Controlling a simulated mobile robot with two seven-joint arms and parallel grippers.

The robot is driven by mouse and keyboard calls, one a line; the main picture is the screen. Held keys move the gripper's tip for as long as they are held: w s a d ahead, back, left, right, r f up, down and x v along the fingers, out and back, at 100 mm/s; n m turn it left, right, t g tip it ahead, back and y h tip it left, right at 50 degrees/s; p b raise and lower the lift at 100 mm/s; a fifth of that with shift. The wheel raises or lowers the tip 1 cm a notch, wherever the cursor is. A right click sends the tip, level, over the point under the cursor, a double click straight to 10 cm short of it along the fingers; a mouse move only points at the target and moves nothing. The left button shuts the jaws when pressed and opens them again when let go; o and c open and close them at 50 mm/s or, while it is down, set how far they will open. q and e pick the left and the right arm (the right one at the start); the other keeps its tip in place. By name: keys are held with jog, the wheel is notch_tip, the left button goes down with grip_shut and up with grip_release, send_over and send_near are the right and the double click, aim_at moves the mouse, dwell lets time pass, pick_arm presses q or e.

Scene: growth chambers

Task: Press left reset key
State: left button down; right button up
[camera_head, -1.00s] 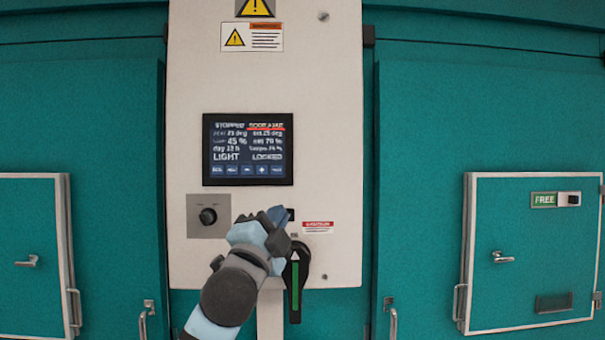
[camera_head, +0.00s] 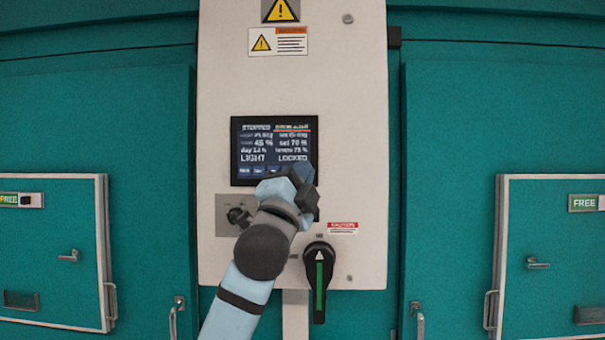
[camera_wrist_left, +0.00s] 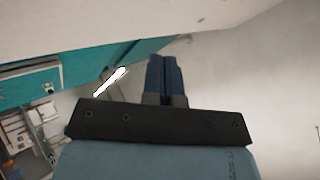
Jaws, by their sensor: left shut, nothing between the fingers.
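A dark touch screen (camera_head: 252,142) is on the white control panel (camera_head: 350,100). It shows STOPPED, LIGHT and LOCKED, with a row of small blue keys (camera_head: 258,171) along its bottom edge. The leftmost key (camera_head: 244,171) is visible, but its lettering is too small to read surely. My left gripper (camera_head: 303,173) is shut and empty, in front of the screen's lower right corner, hiding the right-hand keys. I cannot tell whether it touches the screen. Its closed dark blue fingers (camera_wrist_left: 167,78) also show in the left wrist view. My right gripper is out of view.
A round knob (camera_head: 238,216) is below the screen, partly hidden by my arm. A black rotary handle with a green stripe (camera_head: 319,270) is lower right. Teal chamber doors (camera_head: 500,110) flank the panel; the left hatch (camera_head: 50,250) has a handle.

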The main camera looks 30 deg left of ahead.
pick_arm(q)
jog(key=w+a, duration=0.3)
jog(key=w, duration=0.3)
jog(key=shift+a, duration=0.3)
dwell(1.6)
jog(key=shift+w+a, duration=0.25)
jog(key=shift+w, duration=0.05)
jog(key=shift+w+a, duration=0.15)
jog(key=shift+w, duration=0.1)
dwell(0.8)
jog(key=shift+s, duration=0.1)
dwell(0.3)
jog(key=shift+s+d, duration=0.4)
jog(key=shift+s, duration=0.1)
